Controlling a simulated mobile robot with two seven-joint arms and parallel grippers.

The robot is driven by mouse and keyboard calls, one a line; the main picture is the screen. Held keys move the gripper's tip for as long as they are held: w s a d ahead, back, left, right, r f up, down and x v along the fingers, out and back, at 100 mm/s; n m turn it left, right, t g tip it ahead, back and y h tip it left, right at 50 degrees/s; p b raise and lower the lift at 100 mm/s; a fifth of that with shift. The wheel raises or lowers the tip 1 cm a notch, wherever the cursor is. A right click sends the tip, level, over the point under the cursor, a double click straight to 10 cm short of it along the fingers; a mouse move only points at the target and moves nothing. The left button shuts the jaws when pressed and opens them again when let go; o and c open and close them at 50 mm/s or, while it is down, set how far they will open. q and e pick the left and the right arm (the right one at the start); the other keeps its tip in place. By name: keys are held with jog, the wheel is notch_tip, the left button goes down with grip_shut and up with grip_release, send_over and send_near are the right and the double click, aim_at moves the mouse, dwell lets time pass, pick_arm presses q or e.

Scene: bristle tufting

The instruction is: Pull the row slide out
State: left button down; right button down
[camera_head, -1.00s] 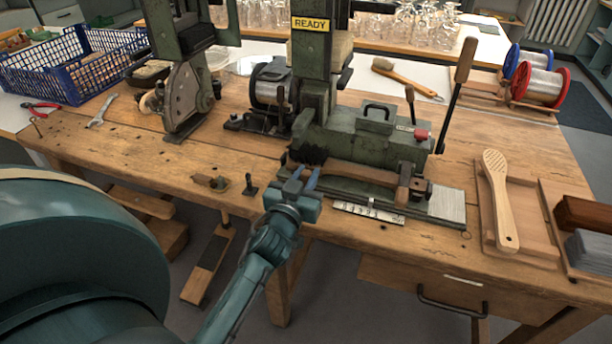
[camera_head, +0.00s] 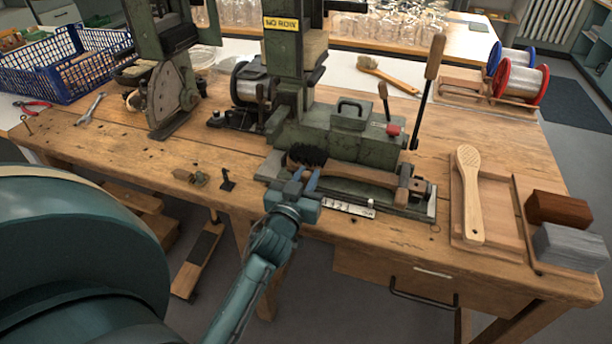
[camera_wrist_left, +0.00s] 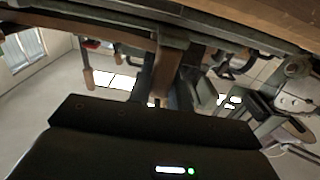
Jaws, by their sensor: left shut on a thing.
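The row slide (camera_head: 362,206) is the carriage at the front of the green tufting machine (camera_head: 325,133), with a numbered scale strip along its front. A wooden brush (camera_head: 360,174) with dark bristles (camera_head: 307,155) lies on it, its bristle end at the left, clear in front of the machine body. My left gripper (camera_head: 303,180) is shut at the slide's front left, just below the bristles; its fingers hide the part they hold. In the left wrist view the dark gripper body fills the bottom and the grip is unclear. My right gripper is not in view.
The machine's sign (camera_head: 281,24) reads "NO ROW". A long lever (camera_head: 428,90) stands at the machine's right. A wooden paddle brush (camera_head: 468,195) lies on a board at the right, beside brown and grey blocks (camera_head: 568,225). A blue crate (camera_head: 65,65) is at the far left.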

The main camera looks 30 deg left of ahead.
pick_arm(q)
jog(key=shift+d+r, duration=0.1)
jog(key=shift+d, duration=0.15)
jog(key=c, duration=1.3)
grip_release()
jog(key=shift+w, duration=0.1)
